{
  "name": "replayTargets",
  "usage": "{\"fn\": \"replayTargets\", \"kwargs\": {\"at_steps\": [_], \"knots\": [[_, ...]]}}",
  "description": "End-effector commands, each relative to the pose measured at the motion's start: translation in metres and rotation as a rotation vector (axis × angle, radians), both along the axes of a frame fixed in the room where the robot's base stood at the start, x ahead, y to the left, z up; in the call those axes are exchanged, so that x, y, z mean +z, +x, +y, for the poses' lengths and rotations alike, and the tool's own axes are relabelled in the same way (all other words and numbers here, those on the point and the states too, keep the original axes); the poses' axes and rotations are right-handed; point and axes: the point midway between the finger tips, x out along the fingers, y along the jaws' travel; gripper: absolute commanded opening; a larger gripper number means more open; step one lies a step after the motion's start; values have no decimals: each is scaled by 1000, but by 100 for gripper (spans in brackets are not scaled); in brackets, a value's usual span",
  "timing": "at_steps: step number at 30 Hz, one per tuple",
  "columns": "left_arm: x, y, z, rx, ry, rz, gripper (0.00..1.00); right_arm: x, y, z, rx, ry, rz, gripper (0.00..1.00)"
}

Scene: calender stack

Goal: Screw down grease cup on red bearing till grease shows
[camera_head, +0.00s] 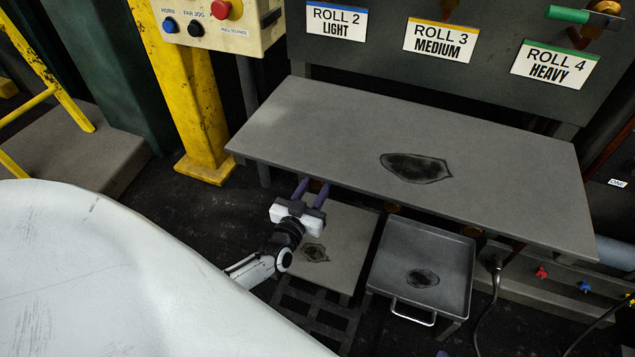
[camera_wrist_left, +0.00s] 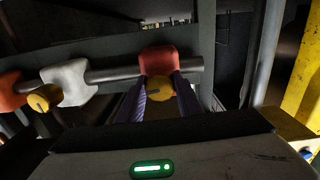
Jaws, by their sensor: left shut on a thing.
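The red bearing (camera_wrist_left: 158,61) sits on a dark horizontal shaft in the left wrist view. A yellow grease cup (camera_wrist_left: 160,90) is on its near side, between the purple fingers of my left gripper (camera_head: 314,184). The left gripper is shut on this cup; the fingers hide its sides. No grease can be made out around it. In the head view the fingertips reach under the front edge of the grey shelf, which hides the bearing and cup.
A white bearing (camera_wrist_left: 67,82) and an orange-red bearing (camera_wrist_left: 10,93) with another yellow cup (camera_wrist_left: 44,98) are to the left. The grey shelf (camera_head: 320,120) overhangs my left gripper. A metal tray (camera_head: 440,258) stands to its right, and a yellow post (camera_head: 205,120) is behind left.

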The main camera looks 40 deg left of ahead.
Motion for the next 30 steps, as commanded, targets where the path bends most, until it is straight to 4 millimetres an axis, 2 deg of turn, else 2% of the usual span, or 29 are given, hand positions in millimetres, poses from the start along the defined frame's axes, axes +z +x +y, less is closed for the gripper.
{"fn": "replayTargets", "kwargs": {"at_steps": [2, 3, 5, 6, 14, 17, 21, 24, 30], "knots": [[-1, -1, -1, -2, 0, 1, 10, 0, 0, 0, -1, 1, 0, 31], [-1, -1, -1, -2, 0, 1, 39, 0, 0, 0, 0, 1, 1, 31], [-1, -1, -1, -1, 0, 1, 49, 0, 0, 0, 0, 1, 1, 31], [-1, -1, -1, -1, 0, 1, 51, 0, 0, 0, -1, 2, 2, 31], [0, -1, 0, -1, -1, 1, 51, -1, -3, 1, -1, 3, 7, 31], [1, -7, -2, -1, -1, 2, 51, 1, -4, 0, 0, -2, 9, 31], [3, -28, -6, -1, -2, 4, 51, 4, -6, -4, 0, -27, 22, 31], [3, -49, -11, -1, -2, 5, 51, -5, -8, -10, -21, -41, 37, 31], [3, -84, -19, 0, -2, 3, 51, 1, -8, -16, -59, -35, 5, 31]]}}
